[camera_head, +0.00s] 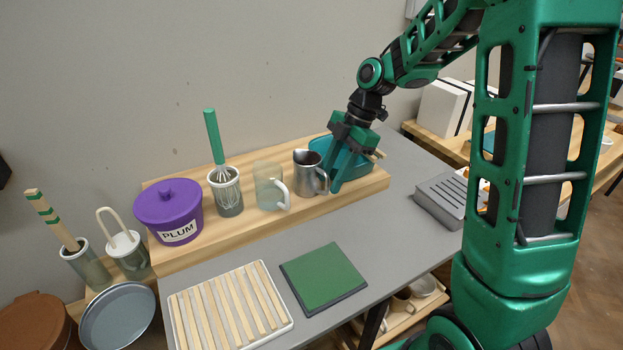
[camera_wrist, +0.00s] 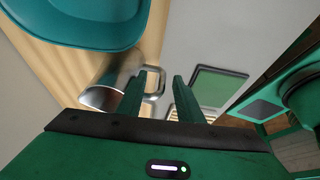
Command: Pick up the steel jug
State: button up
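The steel jug (camera_head: 307,174) stands upright on the wooden riser, its handle towards the right. It also shows in the wrist view (camera_wrist: 104,92), left of my fingers. My gripper (camera_head: 335,187) points down just right of the jug, close to the handle. In the wrist view my gripper (camera_wrist: 157,79) has its fingers apart, and the handle shows partly behind the left finger and in the gap. I cannot tell whether a finger touches it. Nothing is visibly clamped.
A teal basin (camera_head: 323,147) is close behind my gripper. A glass mug (camera_head: 268,186) stands left of the jug, then a whisk pot (camera_head: 226,194) and a purple PLUM jar (camera_head: 168,210). A green tile (camera_head: 323,277), slatted rack (camera_head: 230,308) and grey block (camera_head: 440,199) lie in front.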

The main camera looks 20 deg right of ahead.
jog(key=shift+x, duration=1.1)
grip_shut()
jog(key=shift+r, duration=0.15)
